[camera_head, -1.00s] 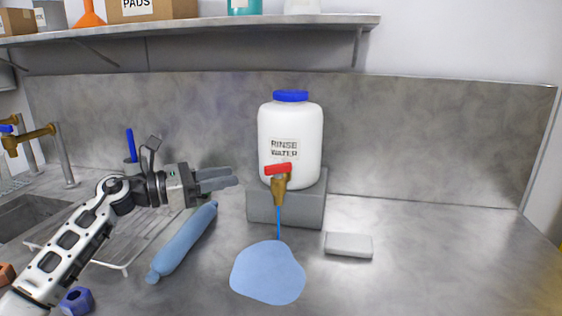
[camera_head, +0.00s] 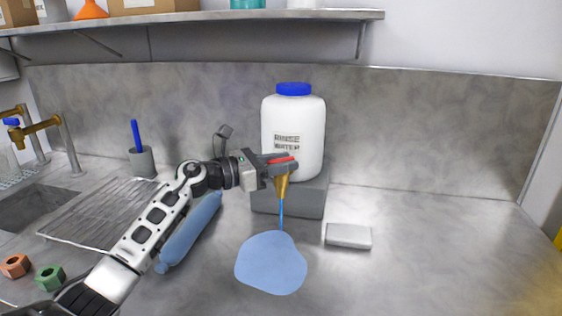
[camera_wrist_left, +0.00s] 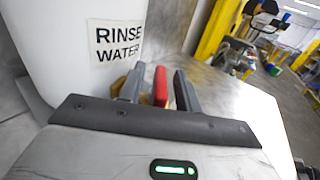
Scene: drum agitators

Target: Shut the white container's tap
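The white container (camera_head: 294,122) has a blue lid and the label "RINSE WATER", and stands on a grey block at the back. Its brass tap (camera_head: 281,188) has a red handle (camera_head: 283,159). A thin blue stream of water (camera_head: 281,212) runs from the tap to a puddle (camera_head: 271,263) on the counter. My left gripper (camera_head: 279,162) is at the tap handle. In the left wrist view the red handle (camera_wrist_left: 160,86) stands between the two open fingers of my left gripper (camera_wrist_left: 158,90), with narrow gaps on both sides. My right gripper is not in view.
The grey block (camera_head: 288,202) bears the container. A pale sponge-like block (camera_head: 348,236) lies right of the puddle. The counter at right is clear.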

